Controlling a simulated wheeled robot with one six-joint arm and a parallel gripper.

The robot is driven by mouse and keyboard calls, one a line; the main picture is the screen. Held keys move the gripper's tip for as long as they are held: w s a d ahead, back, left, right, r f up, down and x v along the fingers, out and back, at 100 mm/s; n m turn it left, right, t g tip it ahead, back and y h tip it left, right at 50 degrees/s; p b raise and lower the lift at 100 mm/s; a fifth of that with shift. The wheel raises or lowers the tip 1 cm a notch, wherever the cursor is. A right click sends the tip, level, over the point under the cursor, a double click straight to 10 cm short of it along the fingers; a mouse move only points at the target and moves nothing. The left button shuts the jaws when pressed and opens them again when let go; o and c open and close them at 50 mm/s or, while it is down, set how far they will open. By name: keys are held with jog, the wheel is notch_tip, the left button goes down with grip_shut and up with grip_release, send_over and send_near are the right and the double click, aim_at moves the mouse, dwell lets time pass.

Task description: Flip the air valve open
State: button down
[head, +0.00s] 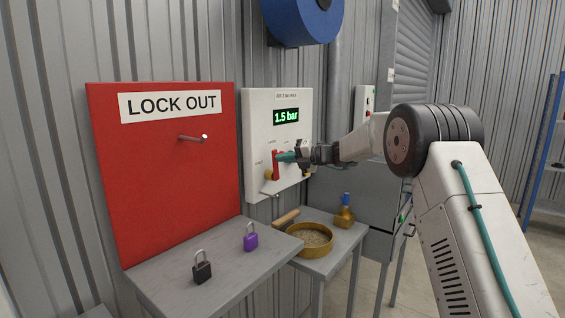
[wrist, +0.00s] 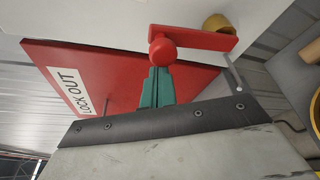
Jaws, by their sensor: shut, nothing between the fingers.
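The air valve's red lever (head: 276,166) is on the front of a white panel (head: 262,120) whose green display reads 1.5 bar. The lever stands upright in the head view, with a yellow-brass fitting (head: 269,175) by its lower end. In the wrist view the lever (wrist: 205,40) runs sideways, with a round red knob (wrist: 162,53) at its left end. My gripper (head: 284,157) is shut and empty, its teal fingertips at the lever's upper part. In the wrist view my gripper (wrist: 158,72) has its tips right by the knob; I cannot tell whether they touch.
A red LOCK OUT board (head: 170,180) with a peg is to the left. A black padlock (head: 202,270) and a purple padlock (head: 250,240) lie on the grey shelf (head: 170,278). A round sieve (head: 310,241) sits on a lower table below the panel.

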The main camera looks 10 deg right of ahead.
jog(key=shift+w+d+r, duration=0.2)
jog(key=shift+w+d, duration=0.15)
jog(key=shift+d, duration=0.2)
jog(key=shift+w+r, duration=0.1)
jog(key=shift+r, duration=0.1)
jog(key=s+d, duration=0.5)
jog(key=s, duration=0.3)
jog(key=shift+d+f, duration=0.25)
dwell(0.4)
